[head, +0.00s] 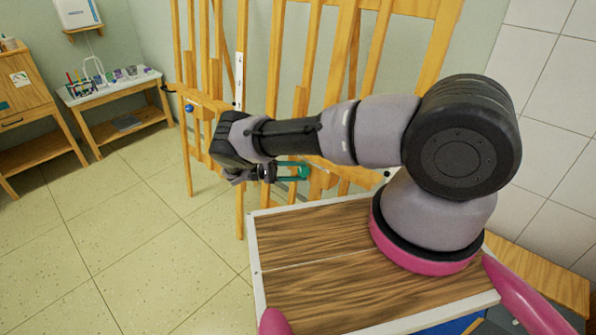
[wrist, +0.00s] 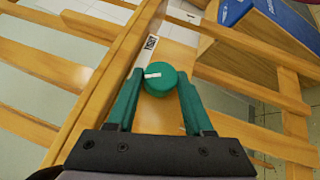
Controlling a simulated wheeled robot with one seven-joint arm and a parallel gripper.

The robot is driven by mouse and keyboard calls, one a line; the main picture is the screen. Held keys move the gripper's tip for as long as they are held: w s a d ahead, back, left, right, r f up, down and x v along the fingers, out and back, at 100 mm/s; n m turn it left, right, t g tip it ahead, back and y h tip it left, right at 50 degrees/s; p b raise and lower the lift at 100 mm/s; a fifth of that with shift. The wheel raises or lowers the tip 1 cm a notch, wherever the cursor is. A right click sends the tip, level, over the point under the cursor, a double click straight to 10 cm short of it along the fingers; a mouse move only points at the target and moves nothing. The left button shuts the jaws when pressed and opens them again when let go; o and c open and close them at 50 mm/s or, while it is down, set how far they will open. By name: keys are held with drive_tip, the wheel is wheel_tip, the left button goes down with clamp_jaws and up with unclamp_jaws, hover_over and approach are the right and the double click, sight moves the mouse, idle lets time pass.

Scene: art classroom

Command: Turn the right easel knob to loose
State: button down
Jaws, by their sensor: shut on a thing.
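A round green knob (wrist: 159,82) with a white pointer mark sits on a wooden bar of the easel (wrist: 92,92) in the wrist view. The white mark points to the left of that picture. A small white label (wrist: 150,43) with dark lettering lies just beyond the knob; its word is hard to read. My gripper (wrist: 160,75) has its two green fingers on either side of the knob and is shut on it. In the head view my gripper (head: 292,171) is at the right easel (head: 345,60), with the knob not clearly distinguishable from the fingers.
Another easel (head: 207,60) with a blue knob (head: 189,108) stands to the left. A low table (head: 110,88) with art supplies and a wooden cabinet (head: 25,95) stand farther left. The tiled floor (head: 130,220) between is clear. A blue object (wrist: 235,10) lies beyond the knob.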

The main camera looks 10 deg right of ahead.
drive_tip(key=n+t+h, duration=0.1)
drive_tip(key=n, duration=0.1)
drive_tip(key=n+t+h, duration=0.1)
drive_tip(key=n+h, duration=0.1)
drive_tip(key=n+t+h, duration=0.1)
drive_tip(key=n+h, duration=0.1)
drive_tip(key=shift+s+f, duration=0.1)
drive_tip(key=shift+f, duration=0.2)
drive_tip(key=shift+h, duration=0.3)
drive_tip(key=shift+c, duration=1.5)
unclamp_jaws()
